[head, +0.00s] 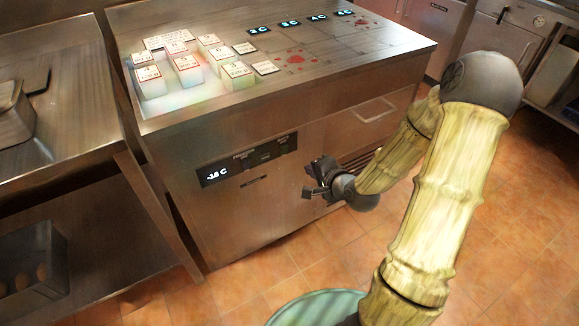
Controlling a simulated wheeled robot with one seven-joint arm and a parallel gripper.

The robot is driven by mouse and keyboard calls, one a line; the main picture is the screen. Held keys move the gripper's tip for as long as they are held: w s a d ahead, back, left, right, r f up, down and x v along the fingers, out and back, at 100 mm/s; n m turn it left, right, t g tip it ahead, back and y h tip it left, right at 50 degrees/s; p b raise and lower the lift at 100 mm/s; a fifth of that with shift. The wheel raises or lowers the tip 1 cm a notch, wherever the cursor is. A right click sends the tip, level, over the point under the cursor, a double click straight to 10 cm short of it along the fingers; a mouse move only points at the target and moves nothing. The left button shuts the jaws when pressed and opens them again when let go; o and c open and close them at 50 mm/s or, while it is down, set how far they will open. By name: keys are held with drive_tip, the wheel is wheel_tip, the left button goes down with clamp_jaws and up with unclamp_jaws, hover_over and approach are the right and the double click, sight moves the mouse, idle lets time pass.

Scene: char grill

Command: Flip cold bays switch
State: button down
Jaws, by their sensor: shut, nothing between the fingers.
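A black control panel (232,168) is set in the front face of the steel cold counter. Its lit display (217,173) reads about -18 C. Small switches or buttons (266,156) with labels sit to the right of the display. The labels are too small to read, so I cannot tell which one is the cold bays switch or how it is set. My gripper (308,192) is shut and empty. In the picture it is just below and right of the panel's right end, apart from it, in front of the counter face.
Several white labelled boxes (186,66) stand in the frosty bay on the counter top. Small lit temperature displays (290,22) line its back. A drawer handle (374,110) is right of the panel. A steel table (60,120) stands left.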

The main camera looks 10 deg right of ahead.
drive_tip(key=shift+w+d+f+m+t, duration=0.3)
drive_tip(key=shift+m+t, duration=0.1)
drive_tip(key=shift+m, duration=0.2)
drive_tip(key=b, duration=0.3)
approach(285, 149)
wheel_tip(285, 149, down, 3)
drive_tip(key=w, duration=0.2)
drive_tip(key=w+a, duration=0.1)
drive_tip(key=w, duration=0.1)
drive_tip(key=shift+w+a, duration=0.3)
drive_tip(key=shift+w, duration=0.1)
drive_tip(key=shift+w+a+r, duration=0.1)
drive_tip(key=shift+w+r, duration=0.05)
drive_tip(key=shift+w, duration=0.2)
